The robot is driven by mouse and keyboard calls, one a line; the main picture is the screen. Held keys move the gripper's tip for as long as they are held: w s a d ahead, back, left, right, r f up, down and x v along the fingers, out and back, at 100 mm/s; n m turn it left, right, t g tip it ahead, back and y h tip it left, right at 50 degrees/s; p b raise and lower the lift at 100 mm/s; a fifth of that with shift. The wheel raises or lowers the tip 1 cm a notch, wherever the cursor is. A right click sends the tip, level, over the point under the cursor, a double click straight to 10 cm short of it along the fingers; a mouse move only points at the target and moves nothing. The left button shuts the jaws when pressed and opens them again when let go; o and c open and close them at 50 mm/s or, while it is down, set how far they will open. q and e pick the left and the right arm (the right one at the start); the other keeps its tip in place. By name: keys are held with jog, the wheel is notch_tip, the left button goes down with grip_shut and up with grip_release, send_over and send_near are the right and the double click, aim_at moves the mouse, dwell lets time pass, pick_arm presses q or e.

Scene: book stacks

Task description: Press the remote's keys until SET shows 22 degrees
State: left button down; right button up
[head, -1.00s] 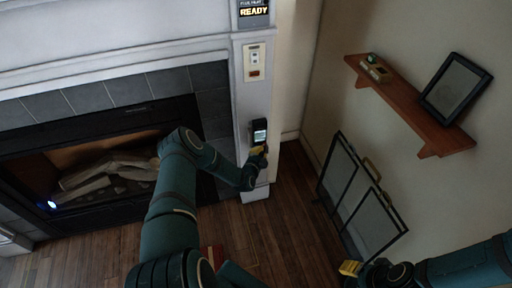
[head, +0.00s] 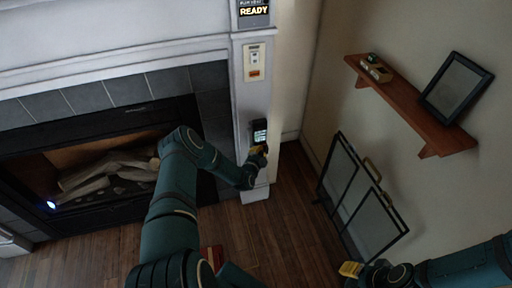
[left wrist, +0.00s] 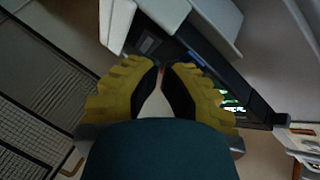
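The remote (head: 259,128) is a dark upright unit with a small lit screen on the white fireplace pillar. In the left wrist view its dark body (left wrist: 262,98) lies behind the fingers, with green-white marks on the screen (left wrist: 232,100) partly hidden by a finger. I cannot read the SET value. My left gripper (head: 258,153) is at the remote's lower part, below the screen. Its yellow fingers (left wrist: 161,70) are shut with tips nearly meeting, nothing visibly held. A small red spot shows at the tips; contact with a key cannot be told. My right gripper (head: 350,268) is far from the remote, its opening unclear.
A sign reading READY (head: 254,11) and a white switch plate (head: 253,63) are above the remote. The fireplace (head: 100,180) is left. A black-framed screen (head: 358,200) stands right, below a wooden shelf (head: 415,112) with a picture frame (head: 456,87).

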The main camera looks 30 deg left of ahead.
pick_arm(q)
jog(key=shift+s+d+p, duration=0.4)
jog(key=shift+s+d, duration=0.1)
jog(key=shift+d, duration=0.05)
jog(key=shift+s+d+p, duration=1.25)
jog(key=shift+s+d, duration=0.35)
jog(key=shift+d, duration=0.3)
